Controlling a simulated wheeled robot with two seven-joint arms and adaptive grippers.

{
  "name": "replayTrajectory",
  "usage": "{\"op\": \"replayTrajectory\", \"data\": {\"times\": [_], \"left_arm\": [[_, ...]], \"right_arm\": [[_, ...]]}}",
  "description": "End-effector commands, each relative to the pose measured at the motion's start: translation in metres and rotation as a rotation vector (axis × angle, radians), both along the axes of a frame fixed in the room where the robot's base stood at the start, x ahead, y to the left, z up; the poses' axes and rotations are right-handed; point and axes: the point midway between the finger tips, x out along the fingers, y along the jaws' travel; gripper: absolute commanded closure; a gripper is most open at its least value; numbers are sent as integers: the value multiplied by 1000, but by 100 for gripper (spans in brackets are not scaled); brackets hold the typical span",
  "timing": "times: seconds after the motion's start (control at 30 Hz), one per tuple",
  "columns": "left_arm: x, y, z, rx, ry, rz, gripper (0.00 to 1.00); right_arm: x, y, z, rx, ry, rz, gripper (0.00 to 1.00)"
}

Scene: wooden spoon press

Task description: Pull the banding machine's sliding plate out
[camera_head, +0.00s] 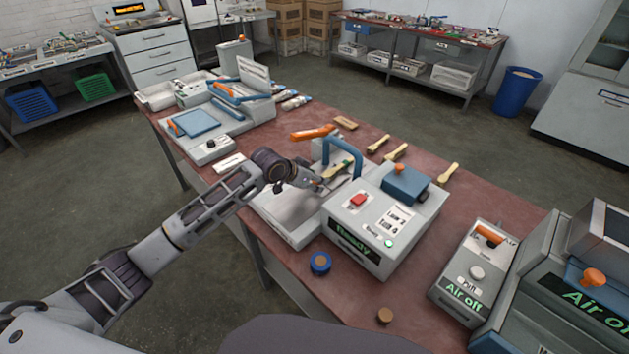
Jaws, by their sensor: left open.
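The machine I take to be the banding machine (345,232) stands on the table with a green "Ready" display, a red button and a blue hoop (343,150) over its left part. A pale metal plate (288,212) lies low at its left side; I take it to be the sliding plate. My left gripper (318,184) is open over the plate's far right side, close to the hoop and a wooden spoon (337,169). Contact with the plate or machine cannot be told. The wrist hides part of the plate. My right gripper is out of view.
Wooden spoons (397,152) lie behind the machine. A blue tape roll (320,263) and brown disc (385,315) lie in front. Another machine with a blue plate (194,122) stands further back left; an "Air off" machine (465,270) stands right.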

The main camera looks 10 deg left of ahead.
Motion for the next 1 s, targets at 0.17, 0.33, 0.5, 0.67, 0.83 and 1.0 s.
{"op": "replayTrajectory", "data": {"times": [0.17,0.33,0.5,0.67,0.83,1.0], "left_arm": [[2,-2,-3,1,0,-1,53],[3,-2,-3,1,0,-1,53],[2,-2,-3,1,0,-1,65],[2,-2,-3,1,0,-1,85],[2,-2,-3,1,0,-1,100],[2,-2,-3,1,0,-1,100]], "right_arm": [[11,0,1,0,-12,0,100],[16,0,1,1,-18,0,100],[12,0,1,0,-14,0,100],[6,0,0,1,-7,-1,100],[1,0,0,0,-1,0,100],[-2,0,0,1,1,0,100]]}}
